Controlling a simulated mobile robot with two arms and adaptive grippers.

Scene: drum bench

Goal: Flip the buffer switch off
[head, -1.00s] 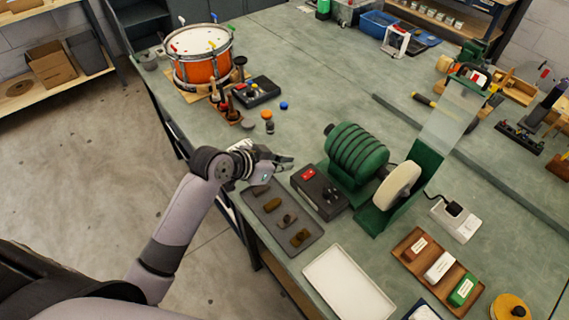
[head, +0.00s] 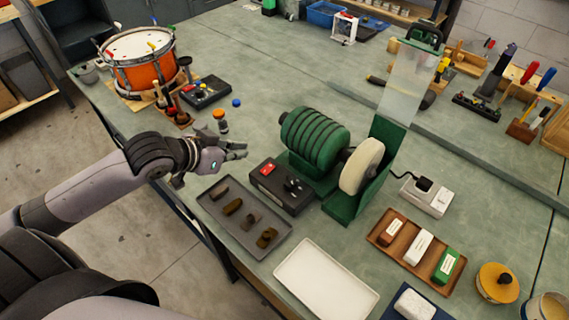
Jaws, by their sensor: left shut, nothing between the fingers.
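The buffer (head: 318,138) is a green ribbed motor with a pale round wheel (head: 361,166) on its right, on a green base. A dark control box (head: 282,187) stands at its front left, with a red switch (head: 267,169) on its top and small dark knobs beside it. The switch's exact tilt is too small to tell. My left gripper (head: 241,151) is shut and empty, above the bench just left of and behind the control box, apart from it. My right gripper is not in view.
A grey tray (head: 213,217) with several brown pieces lies in front of the control box. A white tray (head: 327,282) and a wooden tray (head: 375,237) of bars lie to the right. An orange drum (head: 141,72) stands at the back left.

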